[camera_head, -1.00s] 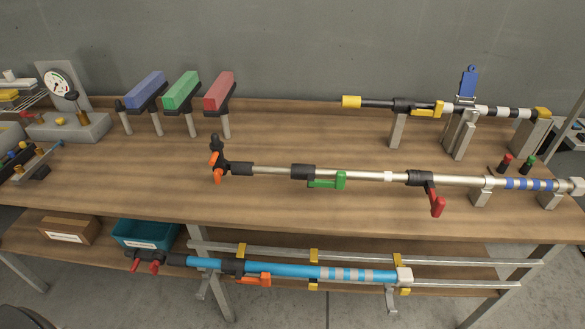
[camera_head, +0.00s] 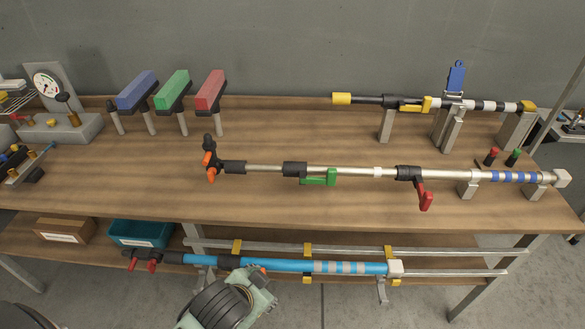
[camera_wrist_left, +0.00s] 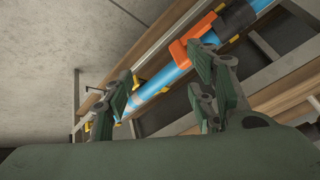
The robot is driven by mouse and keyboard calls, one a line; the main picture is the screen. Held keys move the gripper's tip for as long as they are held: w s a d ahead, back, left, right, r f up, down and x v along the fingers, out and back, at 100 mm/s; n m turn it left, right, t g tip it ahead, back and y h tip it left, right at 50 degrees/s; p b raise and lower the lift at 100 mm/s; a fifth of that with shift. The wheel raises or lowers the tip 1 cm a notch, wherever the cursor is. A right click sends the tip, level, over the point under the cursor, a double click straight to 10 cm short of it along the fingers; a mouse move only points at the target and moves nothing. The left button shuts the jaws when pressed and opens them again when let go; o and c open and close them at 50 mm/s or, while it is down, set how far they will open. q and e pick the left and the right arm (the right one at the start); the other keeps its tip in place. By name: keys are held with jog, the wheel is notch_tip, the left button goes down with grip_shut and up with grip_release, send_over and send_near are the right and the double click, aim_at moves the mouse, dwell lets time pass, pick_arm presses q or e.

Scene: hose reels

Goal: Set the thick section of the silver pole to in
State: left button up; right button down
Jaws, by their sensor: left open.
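The silver pole (camera_head: 345,171) lies across the wooden table on grey supports. It has a black clamp with a green lever (camera_head: 318,178) and another with a red lever (camera_head: 425,198). Blue bands (camera_head: 513,177) mark its right part, which ends in a pale block; an orange-and-black fitting (camera_head: 210,165) is at its left end. My left gripper (camera_head: 262,272) is at the bottom, in front of the blue pole (camera_head: 330,267) on the lower shelf. In the left wrist view its fingers (camera_wrist_left: 162,78) are apart, with the blue pole and its orange lever (camera_wrist_left: 197,37) beyond them. My right gripper is out of view.
A yellow-and-black pole (camera_head: 370,100) stands on supports at the table's back right. Blue, green and red blocks (camera_head: 172,89) stand at the back left, near a gauge (camera_head: 46,85). A teal bin (camera_head: 142,232) and a wooden box (camera_head: 64,231) sit on the lower shelf.

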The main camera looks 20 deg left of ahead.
aim_at(290, 173)
pick_arm(q)
jog(key=w+a+r+m+t, duration=0.1)
jog(key=w+r+m+t, duration=0.2)
jog(key=w, duration=0.4)
jog(key=w+a+r+m+t+h, duration=0.1)
jog(key=w+r+m+t, duration=0.1)
jog(key=w+r+m, duration=0.4)
jog(key=w+a+r+m+t+h, duration=0.1)
jog(key=w+r+m+t, duration=0.2)
jog(key=w, duration=0.6)
jog(key=shift+w+a+r+m+t, duration=0.15)
jog(key=shift+w+r+m+t, duration=0.2)
jog(key=shift+r+m, duration=0.4)
jog(key=shift+p+x, duration=0.55)
jog(key=shift+x, duration=3.25)
jog(key=shift+f, duration=0.1)
jog(key=shift+c, duration=0.2)
grip_shut()
